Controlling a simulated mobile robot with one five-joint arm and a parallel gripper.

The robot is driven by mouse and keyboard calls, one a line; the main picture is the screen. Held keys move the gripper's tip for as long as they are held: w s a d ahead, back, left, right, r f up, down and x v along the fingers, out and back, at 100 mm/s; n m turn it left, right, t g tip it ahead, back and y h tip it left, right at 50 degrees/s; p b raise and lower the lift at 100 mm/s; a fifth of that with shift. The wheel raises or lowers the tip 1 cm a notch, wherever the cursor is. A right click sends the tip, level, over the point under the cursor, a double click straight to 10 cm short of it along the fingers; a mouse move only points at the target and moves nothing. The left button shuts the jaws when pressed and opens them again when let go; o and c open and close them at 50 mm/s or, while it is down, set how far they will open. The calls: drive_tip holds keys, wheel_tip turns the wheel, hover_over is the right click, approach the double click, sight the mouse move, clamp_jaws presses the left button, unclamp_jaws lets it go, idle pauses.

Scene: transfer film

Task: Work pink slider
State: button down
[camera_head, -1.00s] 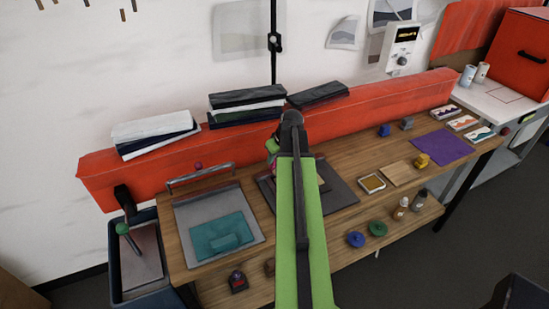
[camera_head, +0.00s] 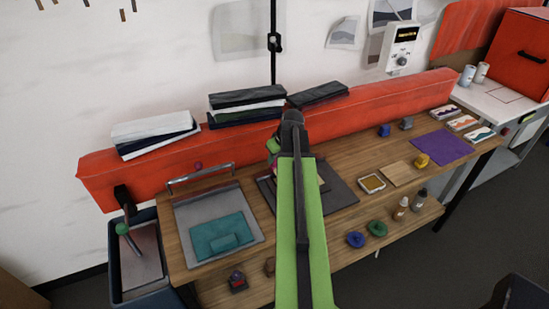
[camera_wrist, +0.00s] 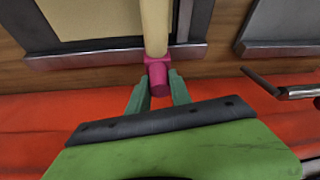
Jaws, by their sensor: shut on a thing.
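The pink slider (camera_wrist: 158,75) shows in the wrist view as a pink collar and short knob at the near end of a cream bar (camera_wrist: 154,25). The bar lies along the dark-framed board (camera_wrist: 95,52). My gripper (camera_wrist: 157,88) has its two green fingers closed around the pink knob, one on each side. In the head view my green arm hides most of this spot. Only a bit of pink (camera_head: 274,169) shows left of the arm, at the dark board (camera_head: 343,194).
A red rail (camera_head: 390,103) runs behind the wooden bench (camera_head: 350,170). A grey tray with a teal block (camera_head: 222,238) lies left of my arm. A yellow pad (camera_head: 372,183) and purple cloth (camera_head: 440,147) lie right. Stacked dark and white slabs (camera_head: 247,103) stand behind.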

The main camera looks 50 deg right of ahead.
drive_tip(key=c, duration=1.2)
unclamp_jaws()
drive_tip(key=shift+o, duration=0.2)
drive_tip(key=p+v, duration=1.6)
drive_tip(key=v, duration=0.1)
drive_tip(key=shift+r, duration=0.2)
